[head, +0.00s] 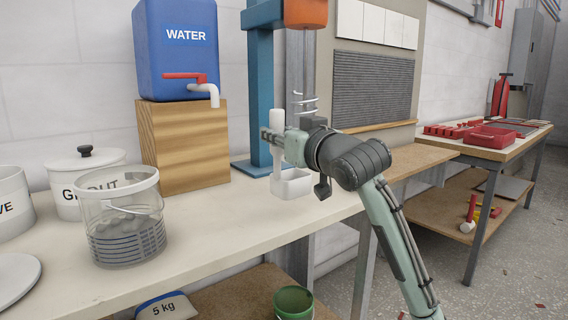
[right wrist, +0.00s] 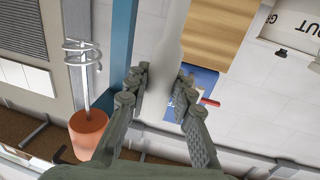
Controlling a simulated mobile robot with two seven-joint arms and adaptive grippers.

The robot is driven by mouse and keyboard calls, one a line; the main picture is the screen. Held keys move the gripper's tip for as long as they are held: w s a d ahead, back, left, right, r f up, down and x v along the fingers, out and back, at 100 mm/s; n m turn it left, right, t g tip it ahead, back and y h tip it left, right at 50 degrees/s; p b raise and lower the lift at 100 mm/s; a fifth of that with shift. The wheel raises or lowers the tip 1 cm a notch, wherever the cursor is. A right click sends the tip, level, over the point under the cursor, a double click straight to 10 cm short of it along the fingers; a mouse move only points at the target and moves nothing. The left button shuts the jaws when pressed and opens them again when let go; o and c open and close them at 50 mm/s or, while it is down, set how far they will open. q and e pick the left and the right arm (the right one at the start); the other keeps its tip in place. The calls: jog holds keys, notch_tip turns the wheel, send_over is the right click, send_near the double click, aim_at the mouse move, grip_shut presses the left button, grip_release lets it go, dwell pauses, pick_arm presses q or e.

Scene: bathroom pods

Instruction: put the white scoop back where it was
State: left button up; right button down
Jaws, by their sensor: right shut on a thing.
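The white scoop (head: 292,184) is held upright in my right gripper (head: 275,139), with its handle sticking up above the fingers and its scoop end below them. It hangs in the air near the blue stand, and no contact with the worktop shows. In the right wrist view the white handle (right wrist: 170,40) lies between the two fingers of my right gripper (right wrist: 160,85). The left gripper is in neither view.
A blue water tank (head: 178,50) sits on a wooden block (head: 185,140). The blue stand (head: 262,95) is close behind the scoop. The worktop's front middle is clear.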

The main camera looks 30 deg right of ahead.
jog(key=shift+d+f, duration=0.45)
jog(key=shift+d, duration=0.2)
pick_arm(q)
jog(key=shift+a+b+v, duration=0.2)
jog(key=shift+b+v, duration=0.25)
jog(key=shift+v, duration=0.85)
pick_arm(e)
jog(key=shift+f, duration=1.85)
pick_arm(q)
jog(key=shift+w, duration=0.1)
pick_arm(e)
jog(key=shift+f, duration=0.2)
jog(key=c, duration=1.3)
grip_release()
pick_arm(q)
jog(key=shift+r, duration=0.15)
